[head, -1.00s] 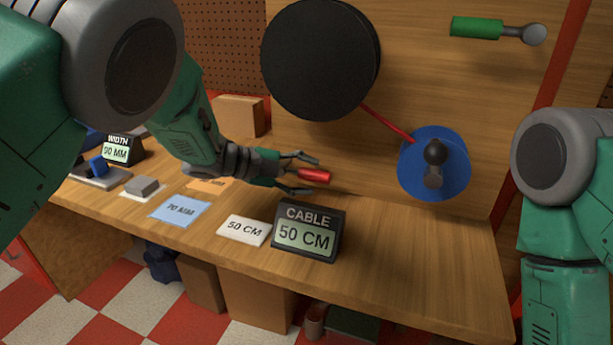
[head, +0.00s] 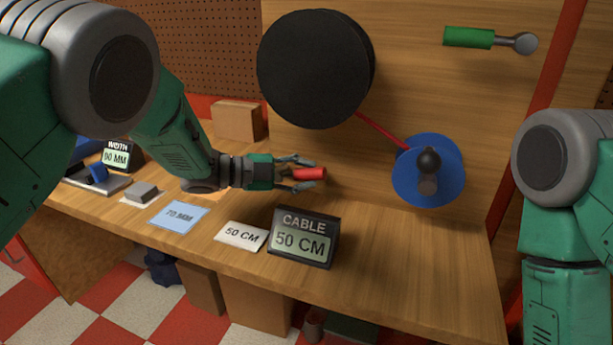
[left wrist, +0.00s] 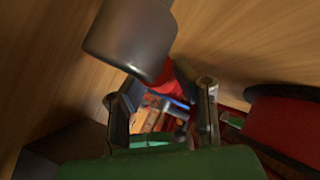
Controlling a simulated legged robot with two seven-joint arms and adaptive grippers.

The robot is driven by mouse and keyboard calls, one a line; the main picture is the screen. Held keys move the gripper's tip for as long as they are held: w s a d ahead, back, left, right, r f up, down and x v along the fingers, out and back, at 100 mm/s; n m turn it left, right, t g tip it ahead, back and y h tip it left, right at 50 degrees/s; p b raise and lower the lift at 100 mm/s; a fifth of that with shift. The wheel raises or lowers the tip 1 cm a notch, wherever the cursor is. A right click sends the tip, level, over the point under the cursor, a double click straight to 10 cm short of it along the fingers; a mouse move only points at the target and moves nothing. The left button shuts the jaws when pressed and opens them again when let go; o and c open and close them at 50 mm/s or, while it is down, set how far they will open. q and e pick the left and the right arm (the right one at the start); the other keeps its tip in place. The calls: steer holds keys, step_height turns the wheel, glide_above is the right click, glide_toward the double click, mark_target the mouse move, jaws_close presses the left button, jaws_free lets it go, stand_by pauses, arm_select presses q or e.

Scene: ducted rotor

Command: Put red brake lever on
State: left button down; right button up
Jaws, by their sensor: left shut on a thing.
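The red brake lever (head: 312,174) is in my left gripper (head: 304,174), above the wooden bench in front of the upright panel. The gripper's fingers are shut on its red handle. In the left wrist view the lever's rounded grey end (left wrist: 130,38) sticks out beyond the fingers, and part of the red handle (left wrist: 167,78) shows between them. A green lever (head: 470,38) with a grey round end is on the panel at the upper right. My right gripper is not in view; only part of that arm shows at the right edge.
A large black disc (head: 315,68) is on the panel. A red cable (head: 380,129) runs from it to a blue disc (head: 449,180) with a dark knob. A CABLE 50 CM display (head: 303,238), a white card (head: 241,236) and a blue card (head: 179,216) occupy the bench (head: 400,270); its right side is clear.

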arm_select(q)
steer(key=shift+w+a+r+n+t+h, duration=0.1)
steer(key=shift+a+r+n+t+h, duration=0.15)
steer(key=shift+r+n+h, duration=0.45)
steer(key=shift+w+a+r+n+t+h, duration=0.15)
steer(key=shift+a+r+n+h, duration=0.2)
steer(key=shift+h, duration=0.55)
steer(key=shift+r, duration=0.1)
steer(key=c, duration=1.3)
jaws_free()
steer(key=shift+s+a, duration=0.1)
steer(key=shift+a, duration=0.05)
steer(key=v, duration=1.1)
steer(key=shift+a+f, duration=0.2)
steer(key=shift+a, duration=0.15)
